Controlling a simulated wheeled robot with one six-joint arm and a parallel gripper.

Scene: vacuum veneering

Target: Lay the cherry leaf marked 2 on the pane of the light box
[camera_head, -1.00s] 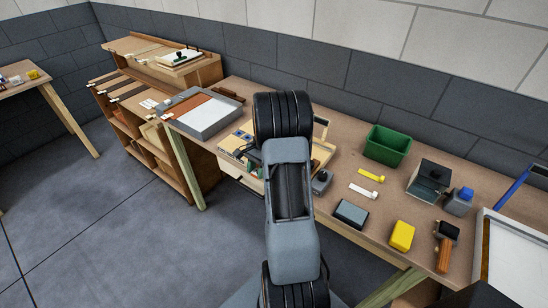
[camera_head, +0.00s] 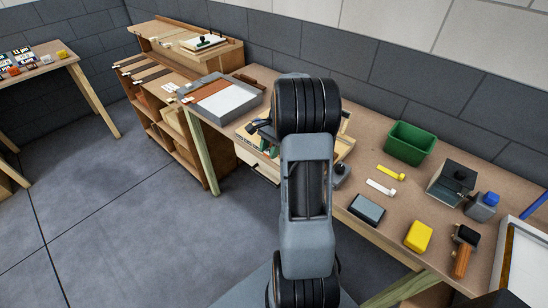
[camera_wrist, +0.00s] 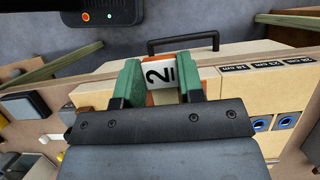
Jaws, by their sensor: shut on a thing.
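My gripper (camera_wrist: 159,66) is shut on the leaf marked 2 (camera_wrist: 160,76). Its two green fingers press on either side of a white tab with a black 2. Strips of orange-brown show at the tab's edges; the rest of the leaf is hidden. In the head view my gripper (camera_head: 268,146) is low at the bench front, partly hidden by my arm. The light box (camera_head: 213,119) is a grey tray to the left of my gripper. Its white pane (camera_head: 230,102) is partly bare, with a red-brown strip beside it.
A wooden block (camera_wrist: 236,90) with centimetre labels and blue-ringed holes is beside my gripper. A black handle (camera_wrist: 183,40) is near. To the right are a green bin (camera_head: 409,143), a yellow block (camera_head: 418,236) and a hammer (camera_head: 464,252). Wooden shelves (camera_head: 165,100) stand left.

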